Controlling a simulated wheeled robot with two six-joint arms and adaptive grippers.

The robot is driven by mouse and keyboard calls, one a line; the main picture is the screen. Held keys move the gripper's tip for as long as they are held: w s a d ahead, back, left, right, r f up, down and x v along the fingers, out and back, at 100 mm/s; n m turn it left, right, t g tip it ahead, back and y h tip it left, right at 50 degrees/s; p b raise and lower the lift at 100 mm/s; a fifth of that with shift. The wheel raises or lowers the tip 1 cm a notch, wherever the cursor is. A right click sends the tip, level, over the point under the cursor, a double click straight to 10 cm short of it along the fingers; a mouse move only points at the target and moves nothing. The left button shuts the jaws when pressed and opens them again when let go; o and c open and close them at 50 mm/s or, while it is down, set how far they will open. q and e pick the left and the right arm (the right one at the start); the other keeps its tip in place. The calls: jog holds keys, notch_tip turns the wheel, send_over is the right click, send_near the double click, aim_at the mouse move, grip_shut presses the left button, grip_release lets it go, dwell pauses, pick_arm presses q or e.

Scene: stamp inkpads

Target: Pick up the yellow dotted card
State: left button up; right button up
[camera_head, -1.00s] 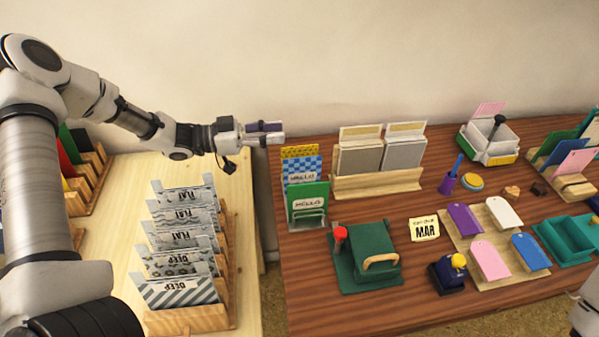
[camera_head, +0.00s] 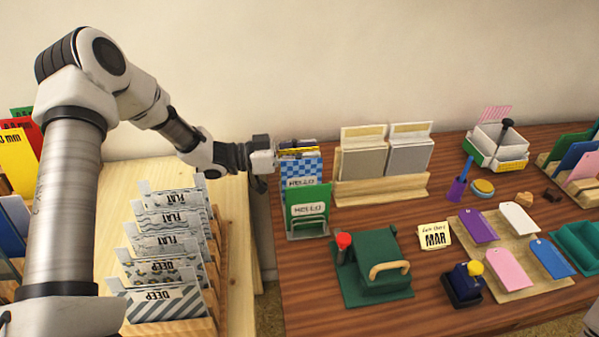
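The yellow dotted card (camera_head: 299,153) stands upright at the back of a small card rack at the wooden table's left end. Only a thin yellow strip of it shows, at its top edge. A blue checkered HELLO card (camera_head: 300,171) and a green HELLO card (camera_head: 308,209) stand in front and hide most of it. My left gripper (camera_head: 297,148) reaches in from the left, its fingers at the yellow card's top edge. I cannot tell whether they are closed on it.
A wooden holder with grey cards (camera_head: 381,190) stands just right of the rack. A green press (camera_head: 377,268) stands in front. A MAR card (camera_head: 435,235) and tags on a board (camera_head: 513,279) lie farther right. Striped packets (camera_head: 166,303) stand in a rack on the left table.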

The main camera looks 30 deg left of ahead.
pick_arm(q)
grip_shut()
jog(key=shift+s+r, duration=0.1)
